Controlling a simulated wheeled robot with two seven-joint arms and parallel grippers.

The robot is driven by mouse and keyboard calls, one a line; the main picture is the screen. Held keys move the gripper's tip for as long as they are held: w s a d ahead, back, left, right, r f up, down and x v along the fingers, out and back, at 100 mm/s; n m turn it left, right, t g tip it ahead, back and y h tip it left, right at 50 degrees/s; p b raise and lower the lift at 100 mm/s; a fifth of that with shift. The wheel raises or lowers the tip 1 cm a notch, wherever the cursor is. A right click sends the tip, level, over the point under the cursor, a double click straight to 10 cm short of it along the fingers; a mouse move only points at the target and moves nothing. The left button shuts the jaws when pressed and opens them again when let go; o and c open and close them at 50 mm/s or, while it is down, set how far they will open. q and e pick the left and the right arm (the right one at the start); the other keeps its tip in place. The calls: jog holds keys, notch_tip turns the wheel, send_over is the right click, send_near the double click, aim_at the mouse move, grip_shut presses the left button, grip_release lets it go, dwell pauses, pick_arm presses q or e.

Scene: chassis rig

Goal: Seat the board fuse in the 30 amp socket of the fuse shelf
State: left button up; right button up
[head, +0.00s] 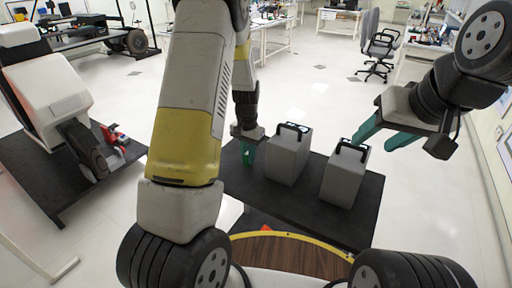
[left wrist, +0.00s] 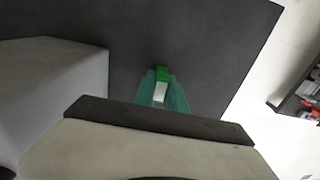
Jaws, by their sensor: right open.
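My left gripper (head: 248,158) is over the dark table, just left of the left grey box. In the left wrist view its teal fingers (left wrist: 161,88) are closed around a small green and white block, which looks like the board fuse (left wrist: 162,72). The dark table top lies beyond the block; I cannot tell the gap. In the head view the block cannot be told apart from the green fingers. My right gripper (head: 374,146) is open and empty, above and right of the right grey box. I cannot make out a fuse shelf or a 30 amp socket in either view.
Two grey boxes with black handles, left (head: 287,158) and right (head: 344,180), stand on the dark table (head: 300,208). Another dark platform (head: 50,180) at the left carries a white machine (head: 48,90) and a red item (head: 112,134). An office chair (head: 381,45) stands behind on open floor.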

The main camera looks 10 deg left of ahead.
pick_arm(q)
grip_shut()
